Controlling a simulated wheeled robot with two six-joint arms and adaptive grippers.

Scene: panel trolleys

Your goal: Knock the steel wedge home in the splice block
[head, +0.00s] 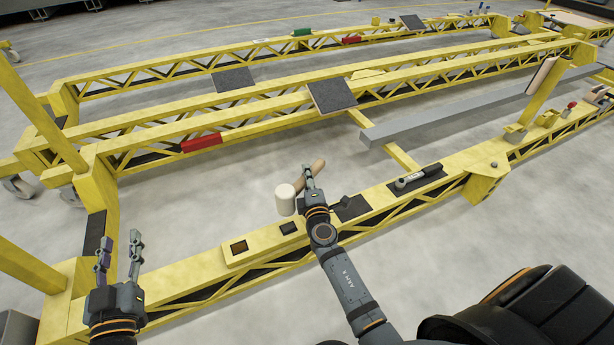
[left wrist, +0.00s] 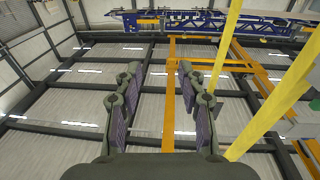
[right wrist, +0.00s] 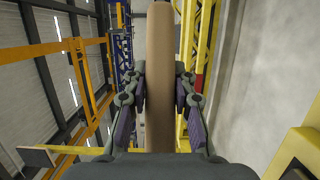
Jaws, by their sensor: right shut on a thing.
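A mallet with a white head (head: 286,199) and a tan handle (head: 318,168) is held by my right gripper (head: 309,180). The handle fills the gap between the fingers in the right wrist view (right wrist: 161,80). The head hangs over the near yellow beam, apart from it. I cannot make out the steel wedge clearly. My left gripper (head: 120,250) is open and empty above the beam's left end; its spread fingers show in the left wrist view (left wrist: 157,95).
A dark pad (head: 350,209) lies on the near beam right of the block. A yellow post (head: 42,120) rises near my left arm. A grey bar (head: 460,112) lies beyond the near beam.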

